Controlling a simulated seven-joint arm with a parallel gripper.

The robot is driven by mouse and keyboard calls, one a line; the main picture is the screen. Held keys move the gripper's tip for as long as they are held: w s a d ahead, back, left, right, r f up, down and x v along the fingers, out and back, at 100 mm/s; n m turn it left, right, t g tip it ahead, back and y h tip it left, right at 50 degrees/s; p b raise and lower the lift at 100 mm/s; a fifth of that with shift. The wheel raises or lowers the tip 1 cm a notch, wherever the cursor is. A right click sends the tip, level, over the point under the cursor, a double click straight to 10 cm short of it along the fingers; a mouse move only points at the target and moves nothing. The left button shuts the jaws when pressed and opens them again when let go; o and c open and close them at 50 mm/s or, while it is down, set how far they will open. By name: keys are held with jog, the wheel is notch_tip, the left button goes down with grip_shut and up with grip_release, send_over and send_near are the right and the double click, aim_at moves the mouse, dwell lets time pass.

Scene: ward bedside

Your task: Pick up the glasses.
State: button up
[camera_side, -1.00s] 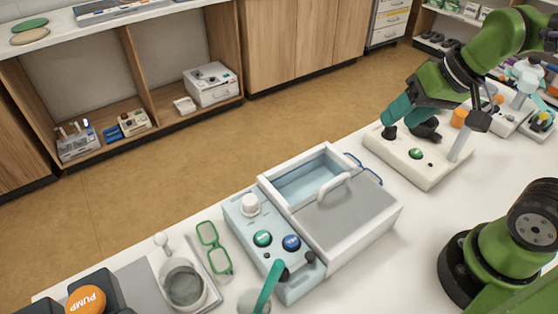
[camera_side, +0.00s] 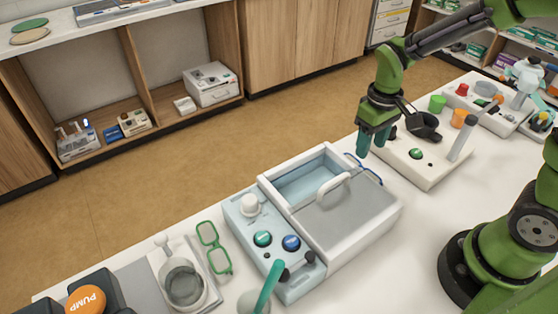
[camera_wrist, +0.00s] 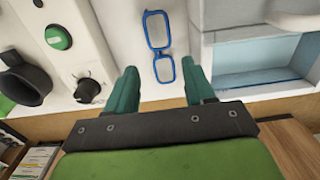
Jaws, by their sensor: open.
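Blue-rimmed glasses (camera_side: 365,169) lie beside the far right side of the water bath; in the wrist view the blue glasses (camera_wrist: 159,50) lie on the white surface. My gripper (camera_side: 371,147) is open and empty, pointing down above them. In the wrist view its two teal fingers (camera_wrist: 159,68) stand apart on either side of the lower lens, apparently still above it. Green-rimmed glasses (camera_side: 213,248) lie at the left of the counter, away from my gripper.
The water bath (camera_side: 350,222) with its grey lid stands left of my gripper. A white device (camera_side: 429,176) with a green button and a black cup stands close on the right. The left end holds a clear jar (camera_side: 185,284) and an orange PUMP button (camera_side: 86,300).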

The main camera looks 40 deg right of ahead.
aim_at(365, 168)
notch_tip(365, 168, down, 9)
jog(key=shift+d+r, duration=0.1)
jog(key=shift+d, duration=0.05)
dwell(0.4)
jog(key=shift+c, duration=0.4)
jog(key=c, duration=0.7)
